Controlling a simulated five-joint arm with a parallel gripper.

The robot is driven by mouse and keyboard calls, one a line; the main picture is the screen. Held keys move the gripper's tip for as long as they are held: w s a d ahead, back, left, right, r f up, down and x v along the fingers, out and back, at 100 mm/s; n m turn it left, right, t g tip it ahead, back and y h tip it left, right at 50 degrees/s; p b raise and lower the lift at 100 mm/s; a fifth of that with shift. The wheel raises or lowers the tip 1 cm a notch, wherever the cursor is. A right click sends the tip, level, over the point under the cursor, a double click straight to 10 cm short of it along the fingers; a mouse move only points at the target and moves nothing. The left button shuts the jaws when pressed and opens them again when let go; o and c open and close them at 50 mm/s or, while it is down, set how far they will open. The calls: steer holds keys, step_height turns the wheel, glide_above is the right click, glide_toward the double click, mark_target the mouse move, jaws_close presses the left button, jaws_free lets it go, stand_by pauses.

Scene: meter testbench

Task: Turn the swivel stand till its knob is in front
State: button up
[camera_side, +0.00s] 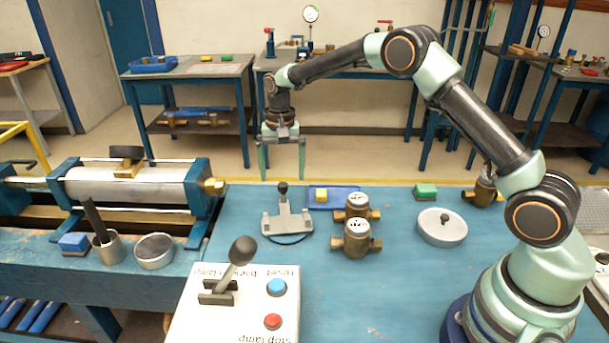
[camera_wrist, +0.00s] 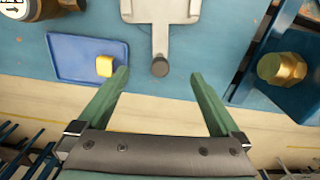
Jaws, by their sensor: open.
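The swivel stand is a grey plate (camera_side: 288,222) on a dark round base, on the blue bench. Its upright black knob (camera_side: 283,187) is on the far side in the side view. In the wrist view the stand's arm (camera_wrist: 160,30) points down the picture, with the knob (camera_wrist: 160,67) at its end. My gripper (camera_side: 283,177) is open, fingers pointing down, above the bench's far edge and close to the knob. In the wrist view the knob appears between the fingertips (camera_wrist: 160,76). I cannot tell whether they touch it; the fingers hold nothing.
A blue tray (camera_side: 345,192) with a yellow block (camera_side: 321,194) lies right of the stand. Two brass meters (camera_side: 357,240) stand nearby. A cylinder rig (camera_side: 140,185) stands left. A control box with lever (camera_side: 238,255) is in front.

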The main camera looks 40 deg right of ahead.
steer(key=shift+f, duration=1.15)
steer(key=c, duration=0.4)
steer(key=shift+o, duration=0.2)
